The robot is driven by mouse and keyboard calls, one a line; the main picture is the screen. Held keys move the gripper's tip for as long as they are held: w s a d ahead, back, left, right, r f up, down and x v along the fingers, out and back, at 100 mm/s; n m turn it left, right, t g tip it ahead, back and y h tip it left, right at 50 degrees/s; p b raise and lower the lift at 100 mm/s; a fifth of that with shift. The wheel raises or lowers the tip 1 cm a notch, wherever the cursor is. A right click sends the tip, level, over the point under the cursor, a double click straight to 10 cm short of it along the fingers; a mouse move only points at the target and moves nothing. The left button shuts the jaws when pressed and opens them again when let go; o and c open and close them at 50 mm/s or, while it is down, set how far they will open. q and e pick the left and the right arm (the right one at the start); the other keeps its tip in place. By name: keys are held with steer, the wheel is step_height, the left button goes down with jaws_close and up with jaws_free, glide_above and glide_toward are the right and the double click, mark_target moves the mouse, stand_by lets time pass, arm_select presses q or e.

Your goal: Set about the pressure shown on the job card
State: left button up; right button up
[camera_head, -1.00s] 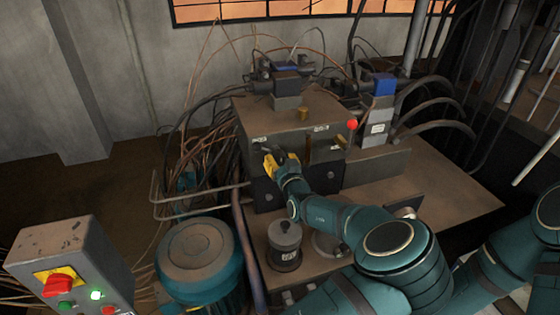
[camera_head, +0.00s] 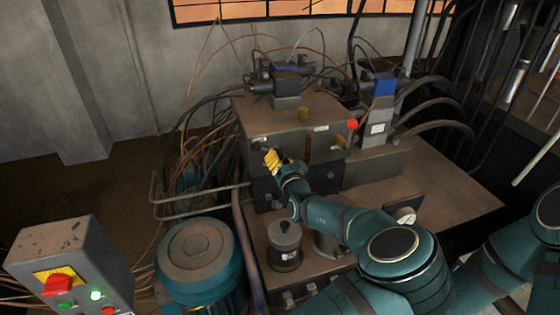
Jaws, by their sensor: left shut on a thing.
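The grey-brown hydraulic block (camera_head: 285,128) stands on the bench, with small labels and dark fittings on its front. My left gripper (camera_head: 268,157), with yellow parts, is at the left of that front face. It is shut on a small part there, which the gripper mostly hides; I cannot tell its shape. A round pressure gauge (camera_head: 405,216) with a white dial sits on a dark plate at the right, just past my left arm; its reading is too small to tell. I cannot make out a job card. My right gripper is out of view.
A control box (camera_head: 70,255) with a red switch and a lit green lamp is at lower left, beside a teal motor (camera_head: 200,262). A grey capped cylinder (camera_head: 285,243) stands below the gripper. Hoses and cables crowd behind. The bench (camera_head: 455,190) is bare at right.

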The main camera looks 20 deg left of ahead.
arm_select(q)
steer(key=shift+r+m, duration=0.1)
steer(key=shift+m, duration=0.5)
steer(key=o, duration=1.2)
steer(key=shift+o, duration=0.2)
steer(key=v, duration=0.7)
steer(key=shift+s+d, duration=0.2)
